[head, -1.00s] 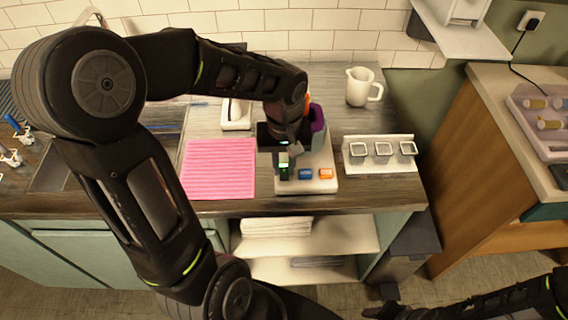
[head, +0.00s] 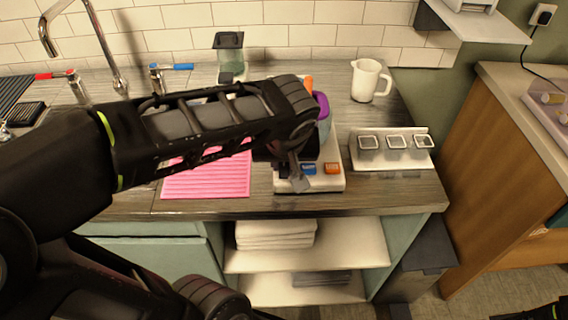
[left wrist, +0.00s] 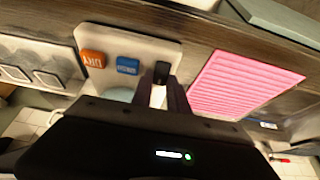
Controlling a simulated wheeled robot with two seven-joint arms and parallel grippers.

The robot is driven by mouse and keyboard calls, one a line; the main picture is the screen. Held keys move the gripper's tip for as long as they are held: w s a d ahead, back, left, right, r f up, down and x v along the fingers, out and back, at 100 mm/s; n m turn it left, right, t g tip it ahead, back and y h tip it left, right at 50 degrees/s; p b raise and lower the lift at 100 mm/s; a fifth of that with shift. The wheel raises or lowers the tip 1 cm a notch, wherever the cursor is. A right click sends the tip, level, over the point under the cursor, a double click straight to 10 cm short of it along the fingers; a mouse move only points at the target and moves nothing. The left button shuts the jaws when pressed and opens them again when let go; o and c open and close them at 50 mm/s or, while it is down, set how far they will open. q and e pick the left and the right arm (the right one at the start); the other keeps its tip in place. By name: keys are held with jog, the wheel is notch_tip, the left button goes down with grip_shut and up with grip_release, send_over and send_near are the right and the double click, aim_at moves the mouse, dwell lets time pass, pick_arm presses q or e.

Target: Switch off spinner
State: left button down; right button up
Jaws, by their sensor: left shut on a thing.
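The spinner is a white-based unit (head: 332,180) on the counter, with a purple-rimmed part (head: 321,104) at its back, partly hidden by my left arm. Its front has a blue button (head: 308,169) and an orange button (head: 332,168). In the left wrist view a black switch (left wrist: 161,70) sits beside the blue button (left wrist: 127,66) and orange button (left wrist: 93,59). My left gripper (head: 299,183) is at the front left of the base, its fingers closed at the black switch. Only a dark piece of my right arm shows at the bottom right corner.
A pink ribbed mat (head: 215,178) lies left of the spinner. A white rack with several square holders (head: 405,167) stands right, with a white jug (head: 370,82) behind. A dark-lidded container (head: 229,60), faucet (head: 90,40) and sink taps are at the back. Shelves are below the counter.

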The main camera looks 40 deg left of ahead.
pick_arm(q)
jog(key=c, duration=1.6)
grip_release()
jog(key=shift+o, duration=0.2)
jog(key=v, duration=0.8)
jog(key=shift+f, duration=0.1)
